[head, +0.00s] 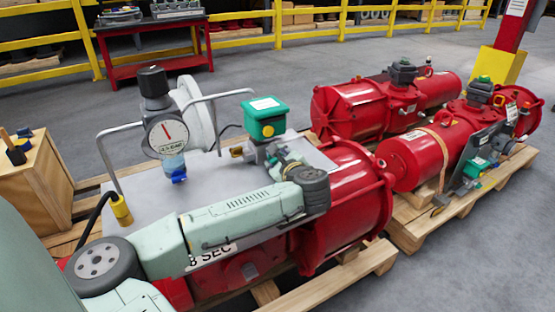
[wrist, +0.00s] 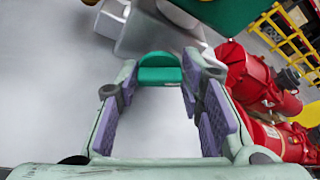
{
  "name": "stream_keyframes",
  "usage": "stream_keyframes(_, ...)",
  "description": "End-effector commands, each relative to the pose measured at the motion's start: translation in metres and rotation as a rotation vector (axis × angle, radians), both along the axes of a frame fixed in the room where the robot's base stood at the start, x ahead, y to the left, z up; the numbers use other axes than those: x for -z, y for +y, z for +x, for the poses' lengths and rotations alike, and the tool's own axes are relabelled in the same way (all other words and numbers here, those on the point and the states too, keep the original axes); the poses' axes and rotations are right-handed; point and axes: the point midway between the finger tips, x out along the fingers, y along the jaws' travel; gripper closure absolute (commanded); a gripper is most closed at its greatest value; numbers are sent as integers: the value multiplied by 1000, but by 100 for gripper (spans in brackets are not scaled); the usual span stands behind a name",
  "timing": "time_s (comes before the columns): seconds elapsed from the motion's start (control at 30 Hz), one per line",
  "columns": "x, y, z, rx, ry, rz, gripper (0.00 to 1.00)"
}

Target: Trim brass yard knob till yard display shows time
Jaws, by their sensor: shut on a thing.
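My gripper (head: 278,158) is beside the green box (head: 264,118) on the near actuator's grey plate. In the wrist view, its purple-padded fingers (wrist: 160,82) are closed on a green rounded part (wrist: 160,68) between their tips. The green box also shows at the top of the wrist view (wrist: 225,10). A small brass-coloured fitting (head: 237,151) is left of the box; I cannot tell whether it is the brass knob. A round dial gauge (head: 167,133) with a red needle stands upright on the left. I cannot tell which part is the yard display.
The near red actuator (head: 350,195) lies on a wooden pallet (head: 345,278). More red actuators (head: 350,105) lie behind and to the right. Bent grey pipes (head: 107,155) rise around the gauge. A wooden box (head: 40,185) is at left. Open floor lies at lower right.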

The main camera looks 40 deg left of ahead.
Motion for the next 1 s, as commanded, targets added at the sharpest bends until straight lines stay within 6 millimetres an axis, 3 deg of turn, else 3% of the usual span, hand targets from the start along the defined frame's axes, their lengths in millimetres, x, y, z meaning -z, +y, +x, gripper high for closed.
stream_keyframes(0.27,0,0,0,-1,1,0,93)
stream_keyframes(0.5,10,0,-2,-2,-122,-55,93)
stream_keyframes(0.7,5,0,-2,0,-234,-99,93)
stream_keyframes(1.0,2,1,-2,-1,-244,-103,93)
